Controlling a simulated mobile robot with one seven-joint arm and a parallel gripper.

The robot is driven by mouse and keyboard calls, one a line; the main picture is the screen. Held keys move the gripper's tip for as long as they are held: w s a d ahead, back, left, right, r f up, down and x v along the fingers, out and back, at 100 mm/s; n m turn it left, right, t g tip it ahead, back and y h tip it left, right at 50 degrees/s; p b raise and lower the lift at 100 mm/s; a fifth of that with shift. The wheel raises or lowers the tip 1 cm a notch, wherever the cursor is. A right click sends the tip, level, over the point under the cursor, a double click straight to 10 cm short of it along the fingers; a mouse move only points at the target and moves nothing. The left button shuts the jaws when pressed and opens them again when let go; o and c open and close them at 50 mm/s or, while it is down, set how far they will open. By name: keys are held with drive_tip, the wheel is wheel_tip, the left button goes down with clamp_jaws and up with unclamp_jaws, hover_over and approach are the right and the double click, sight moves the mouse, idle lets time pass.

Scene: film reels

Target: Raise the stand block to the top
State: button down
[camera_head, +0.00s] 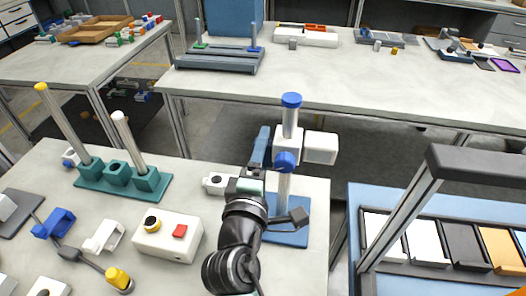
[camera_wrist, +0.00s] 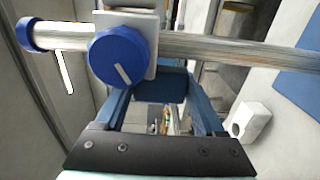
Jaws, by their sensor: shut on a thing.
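The stand is an upright metal post (camera_head: 284,190) with a blue cap (camera_head: 292,100) and a blue base plate (camera_head: 288,235). The white stand block (camera_head: 291,133) sits around the post a short way below the cap, with a blue knob (camera_head: 286,161) facing me and a white box-shaped part (camera_head: 321,147) to its right. My gripper (camera_head: 263,148) is at the block's left side, shut on it; the exact contact is hard to see. In the wrist view, the post lies sideways, with the knob (camera_wrist: 118,57) and block (camera_wrist: 152,28) just beyond my blue fingers (camera_wrist: 163,85).
A small white part (camera_head: 215,183) stands left of my arm. A teal holder (camera_head: 118,172) with two tilted rods and a white box (camera_head: 168,237) with a red button are further left. A dark frame (camera_head: 400,215) stands at right. A gap separates this table from the back table (camera_head: 330,80).

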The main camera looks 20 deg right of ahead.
wheel_tip(320, 180, up, 2)
drive_tip(key=shift+r, duration=0.2)
drive_tip(key=shift+f, duration=0.1)
drive_tip(key=shift+c, duration=0.9)
unclamp_jaws()
drive_tip(key=shift+o, duration=0.9)
drive_tip(key=shift+f, duration=0.2)
drive_tip(key=shift+f, duration=0.1)
